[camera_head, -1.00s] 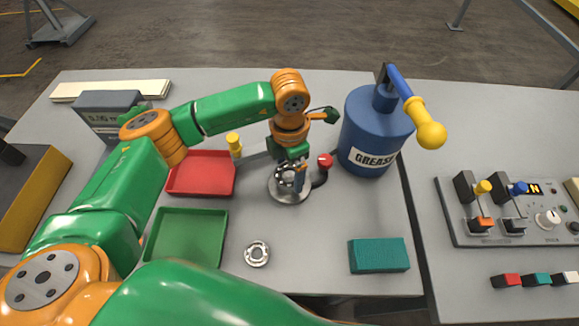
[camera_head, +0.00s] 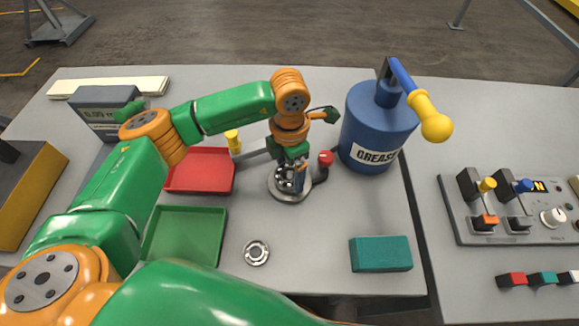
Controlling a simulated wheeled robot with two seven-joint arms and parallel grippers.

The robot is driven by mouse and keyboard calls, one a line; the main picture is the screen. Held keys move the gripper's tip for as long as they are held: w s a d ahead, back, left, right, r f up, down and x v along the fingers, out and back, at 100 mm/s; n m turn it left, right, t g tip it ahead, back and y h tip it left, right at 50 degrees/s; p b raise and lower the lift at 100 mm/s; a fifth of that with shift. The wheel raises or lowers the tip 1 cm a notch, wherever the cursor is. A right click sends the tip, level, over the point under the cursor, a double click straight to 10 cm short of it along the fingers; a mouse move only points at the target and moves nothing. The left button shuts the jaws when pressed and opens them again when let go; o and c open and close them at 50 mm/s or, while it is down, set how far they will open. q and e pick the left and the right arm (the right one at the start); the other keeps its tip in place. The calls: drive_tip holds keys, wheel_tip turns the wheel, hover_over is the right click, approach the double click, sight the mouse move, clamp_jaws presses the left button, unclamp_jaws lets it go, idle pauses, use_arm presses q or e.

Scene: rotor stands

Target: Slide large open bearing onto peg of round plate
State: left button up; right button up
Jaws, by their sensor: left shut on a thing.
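The round plate (camera_head: 290,195) is a grey metal disc on the table, in the middle of the head view. My left gripper (camera_head: 291,178) points down right above it, at its peg. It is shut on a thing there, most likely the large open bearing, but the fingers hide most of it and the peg. I cannot tell whether the bearing is around the peg or only above it. A second ring-shaped metal bearing (camera_head: 257,252) lies flat and loose on the table nearer to me. My right gripper is not in view.
A red tray (camera_head: 201,188) and a green tray (camera_head: 160,235) lie to the left. A red-knobbed lever (camera_head: 325,160) stands close to the plate's right. A blue grease can (camera_head: 352,130) stands behind it. A teal block (camera_head: 380,254) and a switch panel (camera_head: 470,236) lie to the right.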

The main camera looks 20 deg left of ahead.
use_arm(q)
drive_tip(key=shift+f+b, duration=0.45)
drive_tip(key=o, duration=0.9)
drive_tip(key=shift+o, duration=0.2)
drive_tip(key=shift+r, duration=0.15)
wheel_tip(320, 180, up, 9)
drive_tip(key=p, duration=0.6)
